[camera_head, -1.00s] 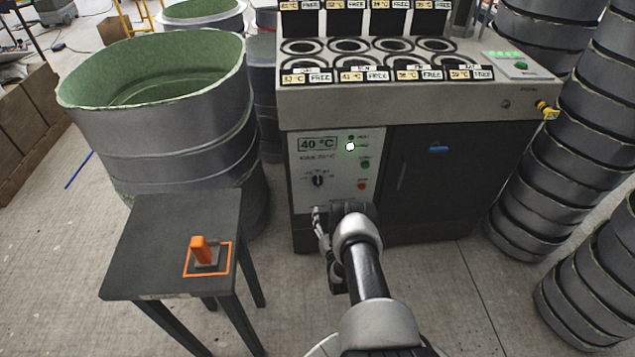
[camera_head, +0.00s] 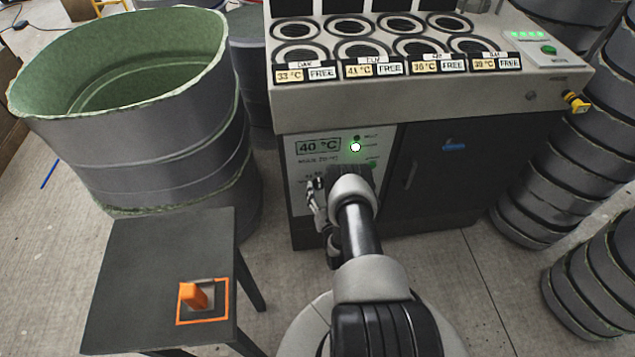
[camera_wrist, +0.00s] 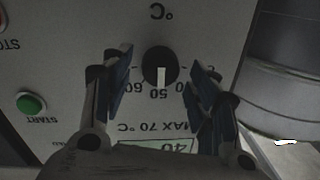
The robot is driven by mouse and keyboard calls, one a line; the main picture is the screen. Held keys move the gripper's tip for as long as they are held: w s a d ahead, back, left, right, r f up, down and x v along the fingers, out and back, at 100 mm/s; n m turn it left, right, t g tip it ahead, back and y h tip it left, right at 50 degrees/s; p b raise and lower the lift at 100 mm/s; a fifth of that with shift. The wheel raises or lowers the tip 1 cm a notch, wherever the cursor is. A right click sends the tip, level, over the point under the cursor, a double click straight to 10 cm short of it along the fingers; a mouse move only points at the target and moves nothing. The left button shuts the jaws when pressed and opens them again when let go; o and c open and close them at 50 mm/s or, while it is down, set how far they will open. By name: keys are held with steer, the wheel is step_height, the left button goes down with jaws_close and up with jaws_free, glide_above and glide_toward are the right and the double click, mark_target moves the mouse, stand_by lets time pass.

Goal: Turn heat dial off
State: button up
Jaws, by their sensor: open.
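The heat dial (camera_wrist: 158,66) is a black round knob on a pale control panel (camera_wrist: 150,25), upside down in the wrist view. Its white pointer is at the mark 50. My gripper (camera_wrist: 160,72) is open, with one blue-padded finger on each side of the dial. I cannot tell whether either finger touches it. In the head view my gripper (camera_head: 317,195) is at the panel and mostly hides the dial. The display (camera_head: 318,147) above reads 40 °C, and a small lamp (camera_head: 355,147) beside it glows.
A green START button (camera_wrist: 31,103) and part of a red STOP button (camera_wrist: 5,14) are beside the dial. Stacked rings (camera_head: 555,170) stand at the right.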

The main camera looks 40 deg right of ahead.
steer(key=shift+w, duration=0.1)
steer(key=shift+c, duration=0.5)
steer(key=c, duration=1)
